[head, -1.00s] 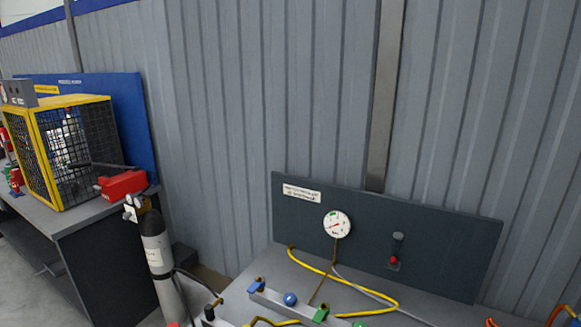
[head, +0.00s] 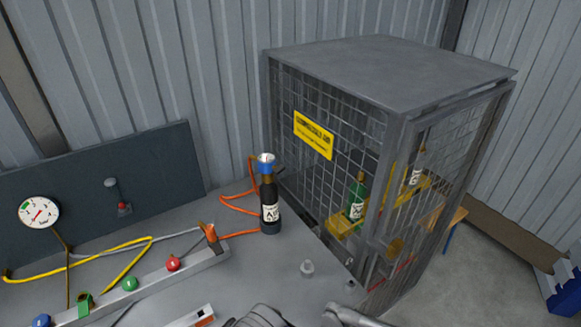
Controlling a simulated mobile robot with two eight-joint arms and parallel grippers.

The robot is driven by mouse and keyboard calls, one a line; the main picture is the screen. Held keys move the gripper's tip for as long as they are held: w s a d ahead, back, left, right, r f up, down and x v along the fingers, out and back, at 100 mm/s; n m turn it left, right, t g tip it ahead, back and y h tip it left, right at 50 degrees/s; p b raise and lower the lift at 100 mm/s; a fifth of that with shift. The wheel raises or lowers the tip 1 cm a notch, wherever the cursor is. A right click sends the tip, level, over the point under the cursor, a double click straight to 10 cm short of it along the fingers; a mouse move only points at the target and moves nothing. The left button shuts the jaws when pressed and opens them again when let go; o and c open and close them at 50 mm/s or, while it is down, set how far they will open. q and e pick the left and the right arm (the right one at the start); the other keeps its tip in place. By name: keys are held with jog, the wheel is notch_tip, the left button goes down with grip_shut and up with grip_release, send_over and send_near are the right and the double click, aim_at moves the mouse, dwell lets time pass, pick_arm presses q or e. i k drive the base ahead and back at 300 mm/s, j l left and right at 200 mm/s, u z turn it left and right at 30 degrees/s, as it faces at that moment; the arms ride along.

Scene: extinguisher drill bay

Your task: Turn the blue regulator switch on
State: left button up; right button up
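A small dark bottle (head: 269,200) stands upright on the grey bench, in front of the mesh cage. A blue regulator (head: 266,167) with a white top sits on its neck, and an orange hose joins it. The switch on this regulator is too small to make out, so I cannot tell its position. A blue ball knob (head: 41,320) is also in view on the rail at the lower left, partly cut off. Grey rounded parts at the bottom edge appear to be mine, but no fingertips show. Neither gripper is in view.
The rail (head: 130,288) carries green (head: 130,283) and red (head: 173,263) knobs. A dark panel (head: 160,165) with a gauge (head: 39,212) stands behind. A mesh cage (head: 385,75) holding bottles is close on the right. Two small grey knobs stand on the bench before it.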

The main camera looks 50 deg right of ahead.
aim_at(277, 169)
jog(key=z, duration=1.7)
